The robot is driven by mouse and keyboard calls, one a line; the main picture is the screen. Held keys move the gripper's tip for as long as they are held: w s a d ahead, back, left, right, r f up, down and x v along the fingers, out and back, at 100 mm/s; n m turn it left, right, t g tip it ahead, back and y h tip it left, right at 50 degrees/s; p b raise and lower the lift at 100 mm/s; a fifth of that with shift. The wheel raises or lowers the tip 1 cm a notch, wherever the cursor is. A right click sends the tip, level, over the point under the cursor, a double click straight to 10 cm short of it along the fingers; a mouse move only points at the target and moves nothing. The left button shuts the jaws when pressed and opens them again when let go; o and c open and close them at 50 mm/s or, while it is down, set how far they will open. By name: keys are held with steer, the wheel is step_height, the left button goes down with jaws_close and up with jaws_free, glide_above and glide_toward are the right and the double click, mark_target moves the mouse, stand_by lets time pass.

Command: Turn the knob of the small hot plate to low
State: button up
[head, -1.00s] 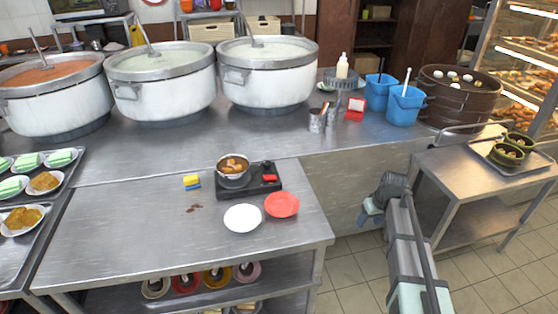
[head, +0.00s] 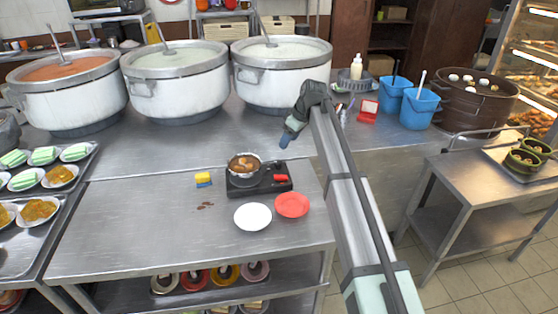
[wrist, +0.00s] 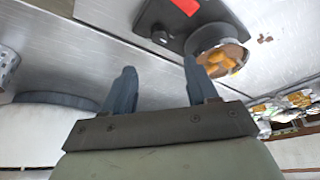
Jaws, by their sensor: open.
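The small hot plate (head: 262,188) is a black unit on the steel table, with a small pot of brown food (head: 243,164) on its left side. A red part (head: 281,178) shows on its right side. In the wrist view the hot plate (wrist: 172,40) is at the top, with a dark round knob (wrist: 159,38) near its edge and the pot (wrist: 216,58) beside it. My gripper (head: 286,141) is above the table, behind and a little right of the hot plate, pointing down. In the wrist view my gripper (wrist: 160,80) is open and empty, apart from the knob.
A white plate (head: 253,217) and a red plate (head: 292,205) lie in front of the hot plate. A yellow and blue sponge (head: 203,179) lies to its left. Large stockpots (head: 281,75) stand behind. Blue bins (head: 419,108) are at the right.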

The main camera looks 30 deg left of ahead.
mark_target(278, 162)
steer(key=x, duration=1.2)
steer(key=shift+f, duration=0.15)
steer(key=c, duration=1)
